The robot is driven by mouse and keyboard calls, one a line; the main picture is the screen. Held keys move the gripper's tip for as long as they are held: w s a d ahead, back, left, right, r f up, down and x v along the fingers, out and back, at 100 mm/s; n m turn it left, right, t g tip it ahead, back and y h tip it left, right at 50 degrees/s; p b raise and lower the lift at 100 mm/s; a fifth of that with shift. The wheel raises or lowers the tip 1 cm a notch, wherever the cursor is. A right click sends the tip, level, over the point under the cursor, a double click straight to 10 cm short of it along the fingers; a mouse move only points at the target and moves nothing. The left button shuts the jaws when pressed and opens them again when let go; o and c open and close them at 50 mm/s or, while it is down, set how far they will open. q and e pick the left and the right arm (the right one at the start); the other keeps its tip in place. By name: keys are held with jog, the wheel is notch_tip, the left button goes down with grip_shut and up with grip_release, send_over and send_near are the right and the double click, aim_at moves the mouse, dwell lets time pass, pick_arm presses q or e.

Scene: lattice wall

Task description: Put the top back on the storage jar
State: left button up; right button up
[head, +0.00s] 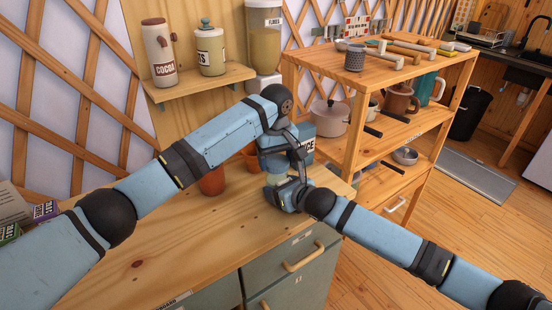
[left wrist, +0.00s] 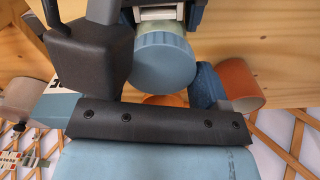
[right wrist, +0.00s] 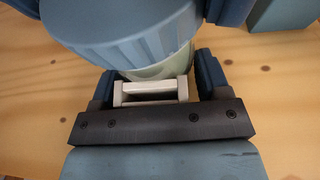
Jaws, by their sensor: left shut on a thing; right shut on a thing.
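The storage jar has a pale green body (head: 275,179), mostly hidden by my arms in the head view. Its round blue ribbed lid (left wrist: 160,68) is at the body's top and also shows in the right wrist view (right wrist: 125,35). My left gripper (head: 279,163) reaches down from above and is shut on the lid. My right gripper (head: 284,193) is low at the counter, shut on the jar body (right wrist: 160,70). Lid and body overlap closely in both wrist views; I cannot tell whether the lid is fully seated.
The wooden counter (head: 150,245) is clear in front. A wooden shelf unit (head: 350,120) with pots and mugs is at right. A wall shelf (head: 205,83) holds jars above.

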pick_arm(q)
jog(key=shift+a+f+m, duration=0.15)
jog(key=shift+a+m, duration=0.05)
jog(key=shift+m, duration=0.8)
jog(key=o, duration=1)
jog(key=shift+d+r, duration=0.1)
jog(key=shift+r, duration=2.25)
jog(key=shift+c, duration=0.4)
jog(key=shift+d+r+n, duration=0.15)
jog(key=shift+r, duration=0.65)
jog(key=shift+d+r+n, duration=0.1)
jog(key=shift+r+n, duration=0.05)
jog(key=shift+r, duration=0.65)
